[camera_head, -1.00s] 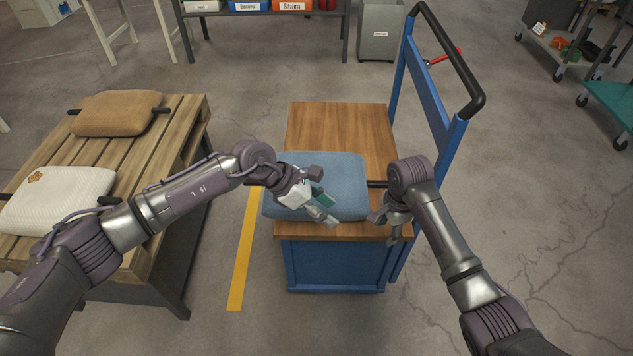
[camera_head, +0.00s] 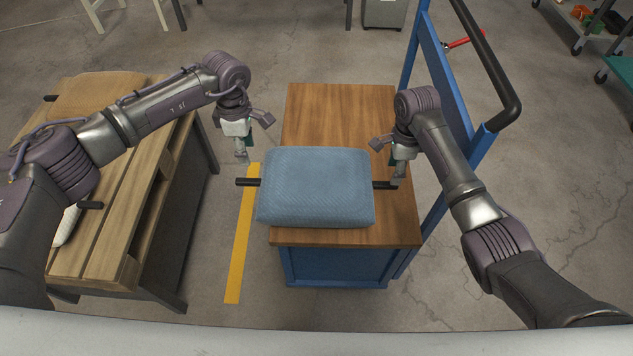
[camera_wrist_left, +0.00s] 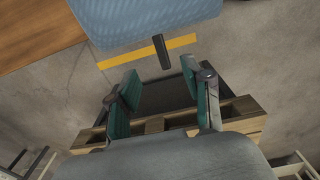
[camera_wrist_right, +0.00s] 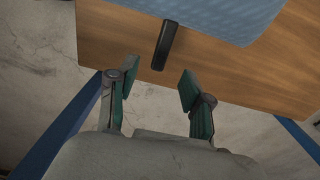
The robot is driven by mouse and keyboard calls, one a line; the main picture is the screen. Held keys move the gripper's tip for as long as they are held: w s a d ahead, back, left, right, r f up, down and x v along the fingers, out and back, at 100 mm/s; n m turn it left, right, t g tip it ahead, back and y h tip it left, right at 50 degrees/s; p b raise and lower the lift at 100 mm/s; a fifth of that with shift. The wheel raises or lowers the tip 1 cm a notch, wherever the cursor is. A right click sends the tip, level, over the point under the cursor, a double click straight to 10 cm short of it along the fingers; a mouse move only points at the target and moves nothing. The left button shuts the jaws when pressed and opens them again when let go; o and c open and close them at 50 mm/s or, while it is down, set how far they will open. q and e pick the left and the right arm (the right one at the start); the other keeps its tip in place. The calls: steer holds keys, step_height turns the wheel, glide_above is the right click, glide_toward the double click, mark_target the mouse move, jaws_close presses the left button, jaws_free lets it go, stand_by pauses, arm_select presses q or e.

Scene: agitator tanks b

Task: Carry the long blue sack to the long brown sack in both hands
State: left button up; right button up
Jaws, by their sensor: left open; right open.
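The long blue sack (camera_head: 315,188) lies flat on the wooden top of the blue cart, with a black handle sticking out at each end. My left gripper (camera_head: 243,158) is open and empty, just above and beyond the left handle (camera_head: 248,182); the left wrist view shows that handle (camera_wrist_left: 161,51) ahead of the open fingers (camera_wrist_left: 165,98). My right gripper (camera_head: 396,178) is open at the right handle; the right wrist view shows this handle (camera_wrist_right: 164,45) ahead of the fingers (camera_wrist_right: 155,88), apart from them. The long brown sack (camera_head: 98,92) lies on the pallet table at left, partly behind my left arm.
The blue cart (camera_head: 335,266) has a bare wooden top (camera_head: 340,110) behind the sack and a tall push handle (camera_head: 485,65) at right. The slatted pallet table (camera_head: 120,240) also holds a white sack (camera_head: 66,226), mostly hidden by my arm. A floor gap with a yellow line (camera_head: 238,262) separates them.

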mark_target(255, 180)
arm_select(q)
step_height(255, 180, down, 14)
steer(key=shift+r, duration=0.1)
arm_select(e)
step_height(255, 180, down, 8)
steer(key=shift+r, duration=0.2)
arm_select(q)
jaws_close()
arm_select(e)
jaws_close()
arm_select(q)
steer(key=shift+w+r, duration=0.1)
steer(key=shift+w, duration=0.05)
arm_select(e)
steer(key=shift+w+r, duration=0.1)
